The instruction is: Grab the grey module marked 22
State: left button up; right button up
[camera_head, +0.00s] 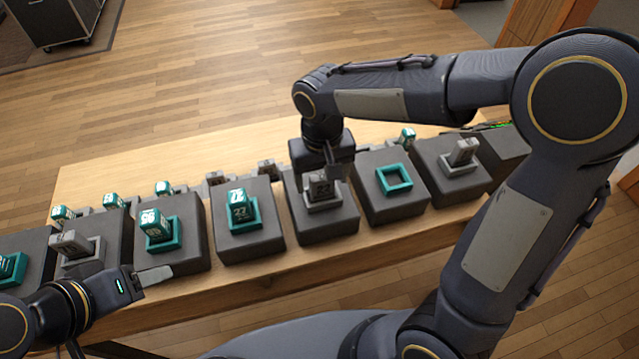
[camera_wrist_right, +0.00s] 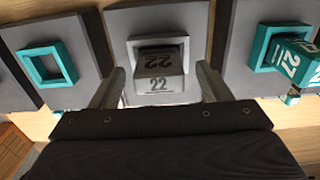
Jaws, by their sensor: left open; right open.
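The grey module marked 22 (camera_head: 321,188) sits in a grey square frame (camera_head: 340,207) on a dark block, right of the middle of the table. In the right wrist view the module (camera_wrist_right: 159,78) shows the number 22 on its top and on its near side. My right gripper (camera_head: 322,172) is directly above it, pointing down, and it is open. In the right wrist view its two fingers (camera_wrist_right: 157,88) stand on either side of the module, with gaps that I cannot judge exactly. My left gripper (camera_head: 150,275) is open and empty at the table's front left edge.
A teal module marked 27 (camera_head: 239,211) stands on the block to the left. An empty teal frame (camera_head: 394,180) is on the block to the right. A grey module (camera_head: 463,152) is farther right. Several teal and grey modules line the left and the back row.

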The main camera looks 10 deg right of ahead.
aim_at(322, 186)
jog(key=shift+f, duration=1.5)
jog(key=shift+c, duration=0.4)
jog(key=c, duration=1)
jog(key=shift+r, duration=0.15)
